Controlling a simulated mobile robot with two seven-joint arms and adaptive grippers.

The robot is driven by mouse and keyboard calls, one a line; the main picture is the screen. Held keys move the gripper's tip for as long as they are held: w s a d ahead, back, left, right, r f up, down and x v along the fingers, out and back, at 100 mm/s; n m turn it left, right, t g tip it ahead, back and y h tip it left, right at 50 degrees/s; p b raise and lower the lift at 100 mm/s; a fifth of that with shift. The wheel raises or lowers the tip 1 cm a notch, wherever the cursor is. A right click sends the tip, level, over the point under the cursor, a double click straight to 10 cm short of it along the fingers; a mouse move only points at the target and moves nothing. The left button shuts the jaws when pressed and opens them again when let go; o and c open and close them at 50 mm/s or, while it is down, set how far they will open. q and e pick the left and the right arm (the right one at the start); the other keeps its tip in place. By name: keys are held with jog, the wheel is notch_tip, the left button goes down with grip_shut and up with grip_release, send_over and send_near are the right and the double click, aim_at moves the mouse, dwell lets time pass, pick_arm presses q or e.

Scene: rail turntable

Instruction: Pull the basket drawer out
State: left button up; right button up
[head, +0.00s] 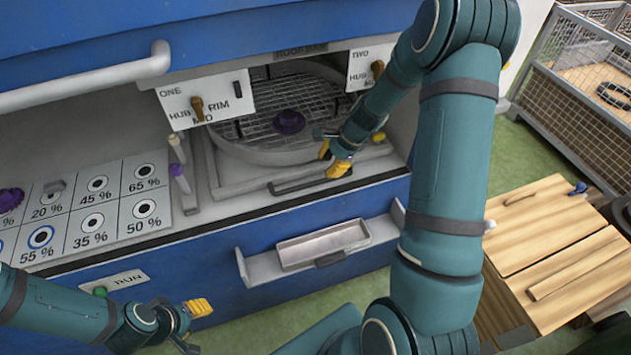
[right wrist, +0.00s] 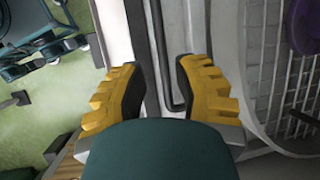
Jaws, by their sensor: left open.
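The basket drawer is a round grey rim (head: 235,150) around wire mesh (head: 262,122), set in the opening of the blue machine. A purple knobbed piece (head: 289,122) sits on the mesh. A dark bar handle (head: 300,182) lies along the drawer's front; it also shows in the right wrist view (right wrist: 163,55). My right gripper (head: 333,162) is at the handle's right end. In the right wrist view its yellow fingers (right wrist: 160,75) stand apart, one on each side of the handle. My left gripper (head: 190,322) is open and empty, low at the front left.
A grey tray (head: 325,245) juts from the blue front below. A percent-marked panel (head: 98,205) lies left of the opening. Placards (head: 205,98) with knobs flank the opening. A wooden box (head: 550,240) and wire cage (head: 570,100) stand right, on green floor.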

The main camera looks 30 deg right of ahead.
aim_at(315, 182)
jog(key=b+x, duration=0.1)
jog(key=x, duration=0.8)
jog(key=shift+o, duration=0.4)
jog(key=shift+r, duration=0.1)
grip_shut()
